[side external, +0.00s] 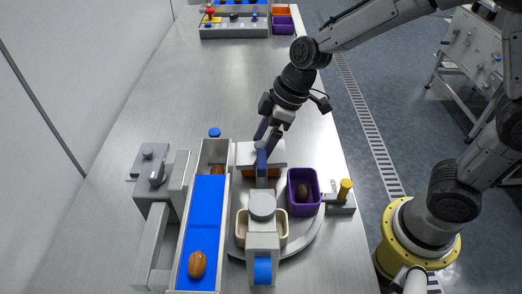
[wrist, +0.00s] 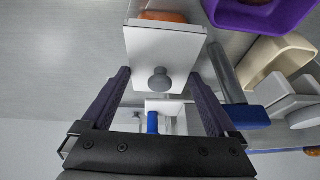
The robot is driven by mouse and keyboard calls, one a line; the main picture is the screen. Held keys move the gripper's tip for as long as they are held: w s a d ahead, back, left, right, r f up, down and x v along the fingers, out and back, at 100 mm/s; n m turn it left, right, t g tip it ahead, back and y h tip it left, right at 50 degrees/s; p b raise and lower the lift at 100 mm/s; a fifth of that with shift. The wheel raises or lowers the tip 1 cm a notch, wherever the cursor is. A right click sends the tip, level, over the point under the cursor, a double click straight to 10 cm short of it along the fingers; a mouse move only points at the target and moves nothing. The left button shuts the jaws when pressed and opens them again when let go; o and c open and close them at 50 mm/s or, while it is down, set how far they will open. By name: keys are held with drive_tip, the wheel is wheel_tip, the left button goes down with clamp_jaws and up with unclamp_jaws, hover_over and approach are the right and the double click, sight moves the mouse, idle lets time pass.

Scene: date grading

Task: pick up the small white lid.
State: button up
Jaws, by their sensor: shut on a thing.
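The small white lid (wrist: 148,48) is a square plate with a round grey knob (wrist: 158,80) in the wrist view. An orange edge (wrist: 163,16) shows past the lid in the wrist view. My gripper (wrist: 160,73) is shut on the lid, with one finger on each side of the knob in the wrist view. In the side view my gripper (side external: 264,143) comes down onto the lid from above. I cannot tell exactly where the fingers touch, or whether the lid is clear of the container.
A purple container (side external: 291,201) with a brown date stands to the right, beside a cream container (side external: 283,236). A grey post (side external: 263,243) with blue parts stands in front. A blue belt (side external: 203,226) carries a date at left. The table behind is mostly clear.

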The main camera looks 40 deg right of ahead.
drive_tip(key=shift+r, duration=0.1)
wheel_tip(320, 180, up, 17)
hover_over(262, 144)
drive_tip(key=shift+t, duration=0.3)
drive_tip(key=f, duration=1)
drive_tip(key=shift+w+f, duration=0.15)
drive_tip(key=shift+w, duration=0.05)
drive_tip(key=shift+s+f, duration=0.2)
drive_tip(key=shift+f, duration=2.8)
drive_tip(key=shift+f, duration=0.5)
drive_tip(key=o, duration=1.1)
